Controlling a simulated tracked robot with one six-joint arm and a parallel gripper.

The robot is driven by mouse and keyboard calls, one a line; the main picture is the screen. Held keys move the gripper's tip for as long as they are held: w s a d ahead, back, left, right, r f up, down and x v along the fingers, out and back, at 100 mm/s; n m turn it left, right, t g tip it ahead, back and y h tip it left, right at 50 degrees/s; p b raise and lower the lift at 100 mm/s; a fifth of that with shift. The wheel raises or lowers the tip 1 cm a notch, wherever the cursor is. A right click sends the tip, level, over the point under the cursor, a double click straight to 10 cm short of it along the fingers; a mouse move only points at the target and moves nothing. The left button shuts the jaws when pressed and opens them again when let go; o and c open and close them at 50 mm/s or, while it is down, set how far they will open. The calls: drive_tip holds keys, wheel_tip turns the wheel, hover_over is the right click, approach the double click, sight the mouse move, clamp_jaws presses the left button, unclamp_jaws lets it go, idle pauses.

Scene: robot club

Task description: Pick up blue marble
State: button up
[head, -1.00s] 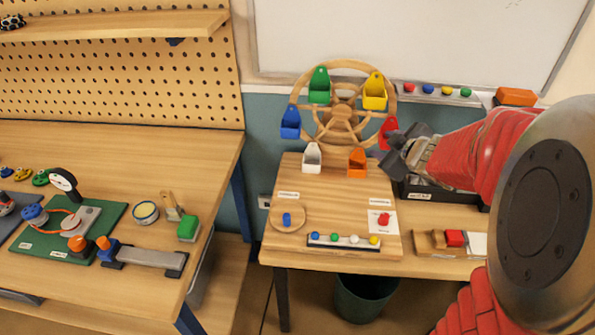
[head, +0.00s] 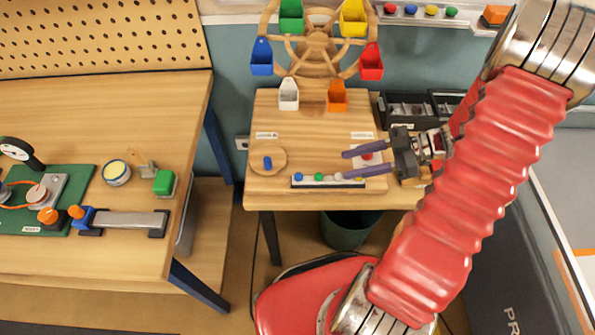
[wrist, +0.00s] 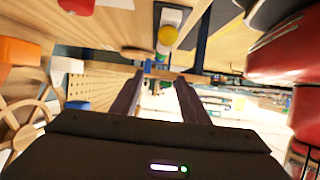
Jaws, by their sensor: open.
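The blue marble (head: 297,177) sits at the left end of a narrow white rack (head: 328,184) near the front edge of the small wooden table. A green marble (head: 319,177) and a white marble (head: 338,176) are to its right on the rack. My gripper (head: 344,164) is open and empty, its two long fingers pointing left over the rack's right part, apart from the blue marble. The yellow marble is hidden in the head view, but a yellow ball (wrist: 168,36) shows beyond my fingers (wrist: 160,76) in the wrist view. I cannot make out the blue marble there.
A wooden wheel with coloured buckets (head: 316,42) stands behind the rack. A blue peg (head: 267,162) on a round wooden disc is to the left. A red piece (head: 367,156) shows between my fingers. A black organiser (head: 405,106) is at the back right. A bin (head: 350,230) stands below.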

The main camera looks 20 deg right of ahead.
drive_tip(key=shift+s, duration=0.15)
approach(306, 178)
drive_tip(key=a, duration=0.4)
drive_tip(key=shift+w+r, duration=0.3)
drive_tip(key=shift+w, duration=0.05)
drive_tip(key=shift+w+a+f, duration=0.1)
drive_tip(key=shift+a, duration=0.1)
drive_tip(key=shift+x, duration=2.65)
drive_tip(key=shift+w+d, duration=0.1)
drive_tip(key=shift+c, duration=0.6)
clamp_jaws()
